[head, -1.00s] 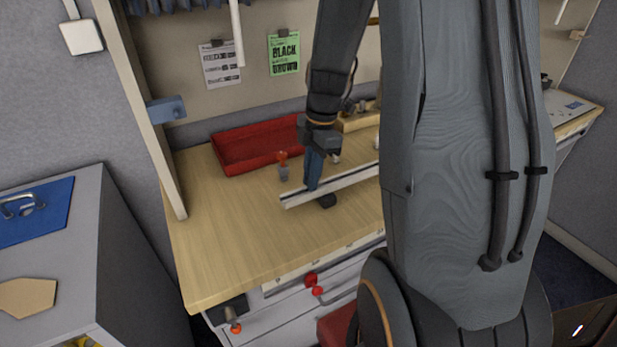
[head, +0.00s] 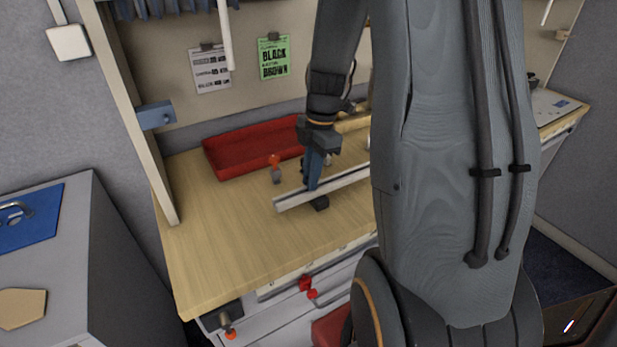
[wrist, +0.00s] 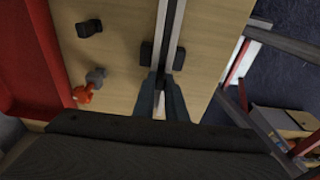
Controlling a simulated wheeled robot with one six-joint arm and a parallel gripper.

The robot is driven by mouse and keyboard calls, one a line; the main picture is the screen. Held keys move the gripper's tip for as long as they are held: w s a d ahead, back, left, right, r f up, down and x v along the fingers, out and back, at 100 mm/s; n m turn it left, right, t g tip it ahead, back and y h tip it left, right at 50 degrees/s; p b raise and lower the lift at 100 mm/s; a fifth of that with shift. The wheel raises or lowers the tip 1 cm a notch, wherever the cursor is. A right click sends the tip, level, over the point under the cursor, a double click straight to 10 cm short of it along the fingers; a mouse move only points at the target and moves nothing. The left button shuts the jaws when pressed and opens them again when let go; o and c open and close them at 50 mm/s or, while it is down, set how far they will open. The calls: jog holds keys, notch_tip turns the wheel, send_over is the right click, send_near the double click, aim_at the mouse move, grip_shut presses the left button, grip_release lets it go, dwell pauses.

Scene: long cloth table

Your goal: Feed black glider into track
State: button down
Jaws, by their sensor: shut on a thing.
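The pale track (head: 345,182) lies across the wooden table, its left end free. In the wrist view the track (wrist: 171,15) runs up the picture from between my fingers. My gripper (head: 312,187) is at the track, a little in from its left end; its blue fingers (wrist: 162,85) stand one on each side of it. It is shut on a small dark piece in line with the track, apparently the black glider (wrist: 163,80), mostly hidden by the fingers. I cannot tell how far it sits in the track. A black block (head: 320,203) is at the track's front side.
A red tray (head: 240,152) stands behind the track. A small grey piece with an orange top (head: 275,166) stands near the track's left end. A loose black piece (wrist: 89,28) lies left of the track. The table's front left is clear.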

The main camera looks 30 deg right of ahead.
jog(key=shift+d, duration=0.25)
jog(key=c, duration=1.7)
grip_release()
jog(key=shift+r, duration=0.1)
jog(key=r, duration=0.2)
jog(key=r+b, duration=0.1)
jog(key=r, duration=0.2)
jog(key=d+r, duration=0.1)
jog(key=r, duration=0.1)
jog(key=shift+r+b, duration=0.25)
jog(key=shift+b, duration=0.1)
